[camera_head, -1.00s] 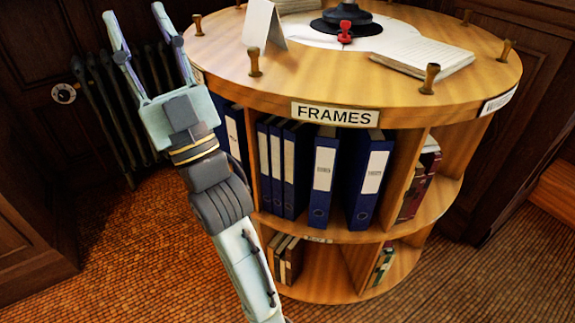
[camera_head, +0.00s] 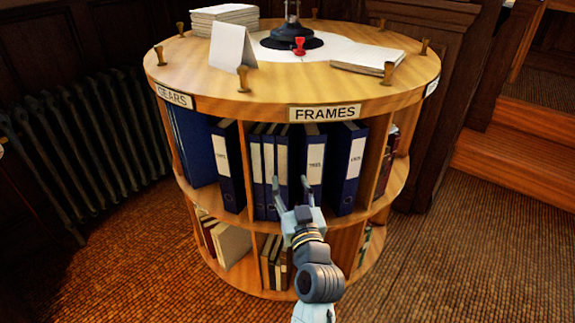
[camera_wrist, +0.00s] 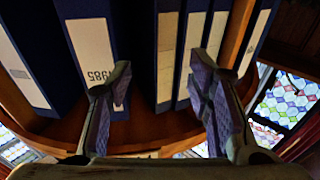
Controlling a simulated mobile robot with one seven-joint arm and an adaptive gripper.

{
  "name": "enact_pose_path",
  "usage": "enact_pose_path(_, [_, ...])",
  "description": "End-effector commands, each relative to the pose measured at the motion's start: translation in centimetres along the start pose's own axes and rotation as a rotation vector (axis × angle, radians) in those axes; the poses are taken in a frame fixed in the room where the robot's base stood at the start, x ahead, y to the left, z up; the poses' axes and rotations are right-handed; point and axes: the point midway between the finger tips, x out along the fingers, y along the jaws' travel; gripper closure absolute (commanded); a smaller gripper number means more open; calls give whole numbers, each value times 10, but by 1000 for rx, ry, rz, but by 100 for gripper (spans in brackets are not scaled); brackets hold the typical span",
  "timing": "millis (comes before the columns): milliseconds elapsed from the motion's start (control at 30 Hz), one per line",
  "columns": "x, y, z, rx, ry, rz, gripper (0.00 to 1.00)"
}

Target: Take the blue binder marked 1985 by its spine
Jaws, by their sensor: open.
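The blue binder marked 1985 (camera_head: 316,138) stands upright on the upper shelf, under the FRAMES sign; its white spine label faces out. In the wrist view the binder (camera_wrist: 83,12) is at left, its label reading upside down. My gripper (camera_head: 292,184) is open and empty in front of the shelf, low and left of this binder's spine in the head view. In the wrist view my gripper (camera_wrist: 163,72) has one finger overlapping the label's lower right edge; the other is over the slim binders. The jaws are not around the 1985 spine.
Slim blue binders (camera_head: 269,160) stand close to the left of it and another labelled binder (camera_head: 352,150) to the right. Wooden dividers bound the bay. The round top (camera_head: 205,75) overhangs, carrying papers and a lamp. Smaller books (camera_head: 276,262) fill the lower shelf.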

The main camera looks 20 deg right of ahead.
Motion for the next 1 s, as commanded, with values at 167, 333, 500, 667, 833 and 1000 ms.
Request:
enact_pose_path(167, [-32, 54, 42, 6, -98, 87, 53])
enact_pose_path(333, [-20, 62, 47, 8, -110, 96, 53])
enact_pose_path(500, [8, 64, 50, 8, -109, 95, 53])
enact_pose_path(667, [20, 64, 52, 7, -110, 94, 53])
enact_pose_path(833, [41, 65, 53, 7, -110, 94, 53])
enact_pose_path(1000, [64, 67, 58, 6, -109, 95, 53])
